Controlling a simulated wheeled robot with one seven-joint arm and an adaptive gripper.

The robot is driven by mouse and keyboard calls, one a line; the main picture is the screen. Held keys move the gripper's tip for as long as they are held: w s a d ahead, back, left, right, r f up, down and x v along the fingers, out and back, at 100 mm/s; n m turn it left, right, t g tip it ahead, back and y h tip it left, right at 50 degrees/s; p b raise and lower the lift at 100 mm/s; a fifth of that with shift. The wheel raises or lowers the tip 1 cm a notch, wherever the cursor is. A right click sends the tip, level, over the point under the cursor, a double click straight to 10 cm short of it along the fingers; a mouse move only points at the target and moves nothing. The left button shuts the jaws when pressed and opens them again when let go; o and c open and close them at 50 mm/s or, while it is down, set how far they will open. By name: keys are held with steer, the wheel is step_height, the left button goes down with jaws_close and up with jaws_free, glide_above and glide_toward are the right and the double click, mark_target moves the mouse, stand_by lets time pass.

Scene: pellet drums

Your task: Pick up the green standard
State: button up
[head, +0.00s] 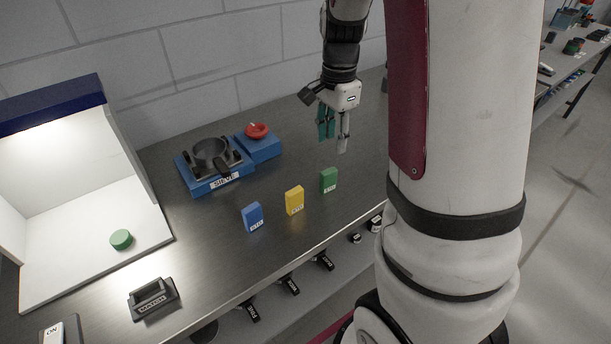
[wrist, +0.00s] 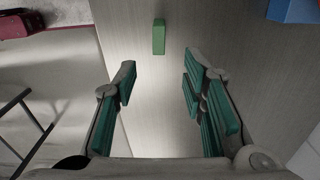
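The green standard (head: 328,180) is a small upright green block with a white label at its foot. It stands on the metal bench at the right end of a row of three blocks. In the wrist view the green standard (wrist: 159,37) lies ahead of the fingers, near the top middle. My gripper (head: 334,142) hangs above the bench, behind and above the green standard, fingers pointing down. In the wrist view my gripper (wrist: 158,76) is open with nothing between its teal-padded fingers. The block is apart from the fingers.
A yellow block (head: 294,200) and a blue block (head: 252,217) stand left of the green one. A blue sieve station (head: 207,187) and a blue base with a red part (head: 262,149) stand behind. A lit booth (head: 80,262) holding a green disc (head: 121,239) is at left.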

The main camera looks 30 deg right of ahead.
mark_target(328, 181)
step_height(328, 181, down, 9)
steer(key=shift+a+r, duration=0.1)
steer(key=shift+a+f, duration=0.15)
steer(key=shift+f, duration=1.15)
steer(key=shift+a+f, duration=0.1)
steer(key=shift+f, duration=1.15)
jaws_close()
